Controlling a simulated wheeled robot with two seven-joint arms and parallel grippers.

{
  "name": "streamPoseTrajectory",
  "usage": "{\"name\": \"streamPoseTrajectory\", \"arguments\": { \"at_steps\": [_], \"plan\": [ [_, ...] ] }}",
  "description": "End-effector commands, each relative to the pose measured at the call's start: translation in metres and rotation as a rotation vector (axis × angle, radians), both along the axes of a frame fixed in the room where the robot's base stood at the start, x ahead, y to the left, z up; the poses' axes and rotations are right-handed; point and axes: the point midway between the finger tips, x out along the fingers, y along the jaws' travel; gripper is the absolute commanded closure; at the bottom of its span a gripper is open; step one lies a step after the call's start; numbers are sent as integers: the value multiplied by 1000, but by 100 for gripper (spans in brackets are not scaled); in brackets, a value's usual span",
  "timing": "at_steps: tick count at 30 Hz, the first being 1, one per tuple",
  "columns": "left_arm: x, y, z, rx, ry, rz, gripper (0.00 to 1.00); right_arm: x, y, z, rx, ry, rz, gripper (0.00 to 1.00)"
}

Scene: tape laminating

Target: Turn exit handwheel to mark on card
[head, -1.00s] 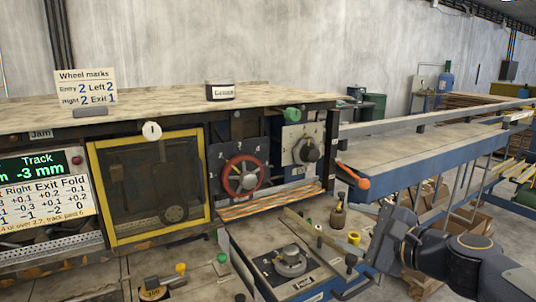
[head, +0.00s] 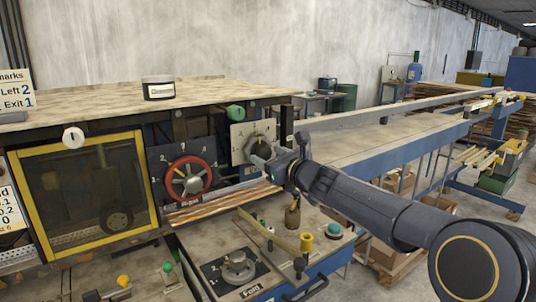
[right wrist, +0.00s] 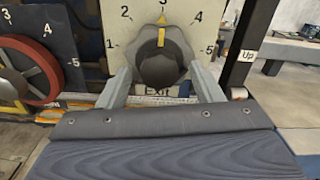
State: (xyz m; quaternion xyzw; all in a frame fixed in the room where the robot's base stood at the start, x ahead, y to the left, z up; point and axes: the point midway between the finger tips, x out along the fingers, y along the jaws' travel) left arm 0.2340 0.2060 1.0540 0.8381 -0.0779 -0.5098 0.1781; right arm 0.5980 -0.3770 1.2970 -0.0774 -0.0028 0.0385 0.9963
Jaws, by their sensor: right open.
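The exit handwheel is a dark lobed knob (right wrist: 164,68) on a pale dial plate (right wrist: 143,38) numbered 1 to 5, with "EXIT" partly hidden below it. Its yellow mark points up at 3. In the head view the knob (head: 262,141) is partly behind my right gripper (head: 265,158). My right gripper (right wrist: 160,72) is open, its fingers to either side of the knob's lower part; I cannot tell whether they touch it. The wheel marks card (head: 15,92) is cut by the left edge; it reads Left 2, Exit 1. My left gripper is out of view.
A red handwheel (head: 190,177) with its own dial is left of the exit knob. A dark post (right wrist: 250,45) with an "Up" tag is close on the right. Below are the Fold wheel (head: 236,266) and a small brown bottle (head: 292,215).

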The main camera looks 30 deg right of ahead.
Motion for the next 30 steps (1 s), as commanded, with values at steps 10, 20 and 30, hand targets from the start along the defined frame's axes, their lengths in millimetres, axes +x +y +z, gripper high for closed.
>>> {"name": "streamPoseTrajectory", "arguments": {
  "at_steps": [10, 20, 30],
  "plan": [
    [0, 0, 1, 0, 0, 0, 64, 6, 1, 0, -2, 0, 1, 41],
    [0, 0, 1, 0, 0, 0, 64, 5, 1, 0, -2, 0, 1, 84],
    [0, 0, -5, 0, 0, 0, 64, 5, 1, -2, -50, -5, 1, 85]
  ]
}}
